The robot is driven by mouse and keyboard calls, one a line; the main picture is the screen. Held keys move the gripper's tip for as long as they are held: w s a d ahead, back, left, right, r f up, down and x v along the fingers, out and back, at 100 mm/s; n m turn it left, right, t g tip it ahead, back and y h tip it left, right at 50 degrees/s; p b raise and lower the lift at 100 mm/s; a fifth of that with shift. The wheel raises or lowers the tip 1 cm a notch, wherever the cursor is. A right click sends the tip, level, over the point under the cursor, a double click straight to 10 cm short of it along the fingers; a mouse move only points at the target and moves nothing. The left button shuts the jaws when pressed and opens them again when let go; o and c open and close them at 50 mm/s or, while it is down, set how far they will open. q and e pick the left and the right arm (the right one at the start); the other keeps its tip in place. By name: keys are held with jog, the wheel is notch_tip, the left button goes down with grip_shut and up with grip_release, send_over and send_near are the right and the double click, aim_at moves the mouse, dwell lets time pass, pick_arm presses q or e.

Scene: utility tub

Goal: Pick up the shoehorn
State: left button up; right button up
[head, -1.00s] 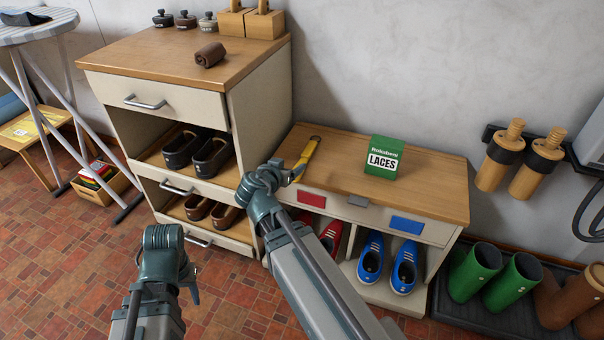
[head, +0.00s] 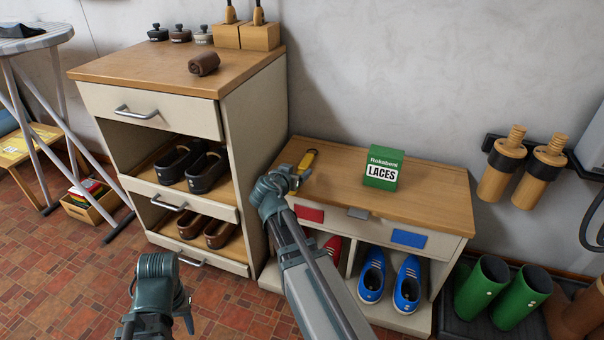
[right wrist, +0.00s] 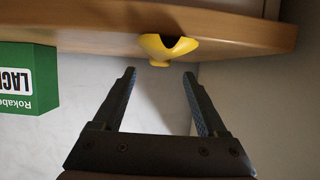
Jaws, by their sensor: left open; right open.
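The yellow shoehorn (head: 308,158) is on the low wooden bench near its left end, partly hidden behind my right gripper (head: 296,174). In the right wrist view, the shoehorn's curved yellow end (right wrist: 168,48) shows just beyond the two fingertips, roughly centred between them. My right gripper (right wrist: 160,75) is open with nothing between its fingers. My left gripper (head: 184,312) is open and empty, low over the tiled floor, well away from the shoehorn.
A green laces box (head: 383,168) stands on the bench (head: 440,196) right of the shoehorn. A taller cabinet (head: 250,120) with shoes stands close on the left. Blue shoes (head: 373,277) sit in the bench's cubby. The wall (head: 400,70) is behind.

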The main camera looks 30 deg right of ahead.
aim_at(302, 167)
jog(key=shift+b+x, duration=1.05)
jog(key=shift+x, duration=1.7)
jog(key=shift+a, duration=0.1)
grip_shut()
